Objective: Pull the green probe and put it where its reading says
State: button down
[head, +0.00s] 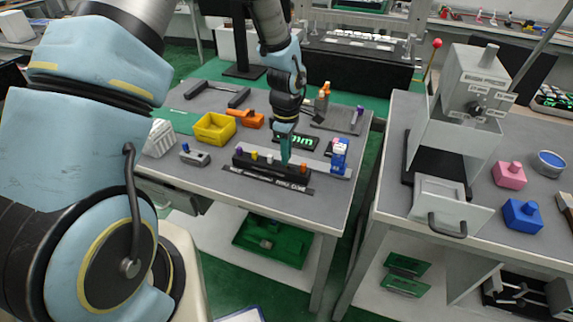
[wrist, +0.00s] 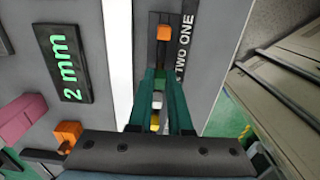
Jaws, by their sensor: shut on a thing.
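A black rack (head: 262,170) with a labelled front strip stands on the left table. It holds a purple, a yellow (head: 254,155), a white and an orange (head: 303,167) probe top in a row. My gripper (head: 285,157) points down between the white and orange tops, shut on what appears to be the green probe; the similarly green fingers mostly hide it. In the wrist view the fingers (wrist: 166,78) reach toward the rack, with the orange top (wrist: 163,32) beyond them and "TWO ONE" legible on the strip.
A yellow bin (head: 214,129), an orange block, a grey fixture and a blue-white item (head: 339,156) surround the rack. A right table holds a grey cabinet (head: 470,85) and pink and blue blocks. A gap separates the tables.

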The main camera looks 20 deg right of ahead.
jog(key=shift+r+p, duration=0.9)
jog(key=shift+r, duration=0.7)
